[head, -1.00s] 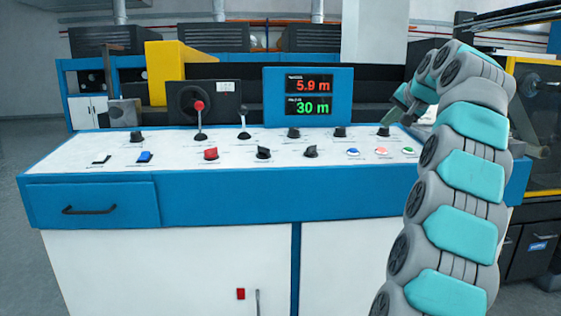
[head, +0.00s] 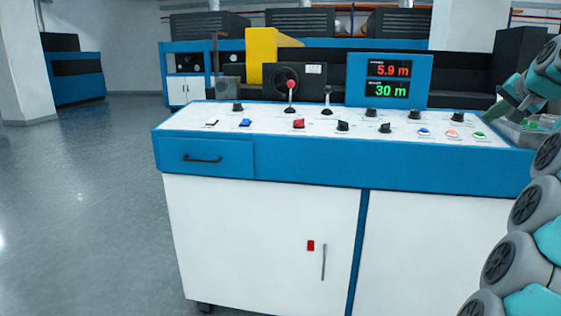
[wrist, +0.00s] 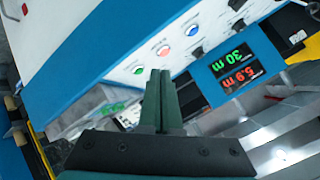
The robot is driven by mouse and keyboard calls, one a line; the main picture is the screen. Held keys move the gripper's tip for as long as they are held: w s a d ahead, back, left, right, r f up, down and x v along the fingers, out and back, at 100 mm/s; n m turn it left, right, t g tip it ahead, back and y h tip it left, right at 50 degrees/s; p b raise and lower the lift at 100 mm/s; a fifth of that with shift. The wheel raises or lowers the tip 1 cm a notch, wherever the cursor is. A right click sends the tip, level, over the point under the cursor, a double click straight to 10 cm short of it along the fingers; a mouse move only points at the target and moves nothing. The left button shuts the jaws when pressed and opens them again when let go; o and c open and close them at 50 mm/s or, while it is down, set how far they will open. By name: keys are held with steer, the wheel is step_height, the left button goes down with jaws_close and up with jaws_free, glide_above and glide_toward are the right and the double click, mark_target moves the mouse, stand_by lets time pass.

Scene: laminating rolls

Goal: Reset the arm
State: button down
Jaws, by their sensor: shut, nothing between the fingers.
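My gripper (wrist: 160,98) shows in the wrist view with its two green fingers together and nothing between them. In the head view my gripper (head: 497,108) is at the right, above the right end of the control panel. The white panel top (head: 265,127) carries knobs, levers and coloured buttons on a blue and white cabinet (head: 260,235). The display (head: 389,80) reads 5.9 m in red and 30 m in green. The display also shows in the wrist view (wrist: 234,68), turned over.
Grey floor (head: 85,190) lies open at the left. A tray with small items (head: 530,128) is under my gripper's side.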

steer(key=a+f+n+g+y, duration=0.15)
steer(key=a+f, duration=0.25)
steer(key=a, duration=0.5)
steer(key=a+f+n+g+y, duration=0.1)
steer(key=a+f+n+y, duration=0.15)
steer(key=a, duration=0.55)
steer(key=s+a+f+n+g, duration=0.25)
steer(key=s+a+f, duration=0.6)
steer(key=a, duration=0.45)
steer(key=s+a+f+n+g, duration=0.1)
steer(key=s+a+f+g, duration=0.1)
steer(key=s+a+f, duration=0.35)
steer(key=s+a+f+n+g, duration=0.1)
steer(key=s+a+f+g, duration=0.15)
steer(key=s+f, duration=0.6)
steer(key=s+f+n+g+h, duration=0.1)
steer(key=s+f, duration=0.3)
steer(key=s, duration=0.6)
steer(key=s+f+n+g+h, duration=0.1)
steer(key=s+f, duration=0.4)
steer(key=s, duration=0.5)
steer(key=shift+s+a+f+g, duration=0.25)
steer(key=shift+s+f+g, duration=0.1)
steer(key=shift+g, duration=0.3)
steer(key=shift+d, duration=0.15)
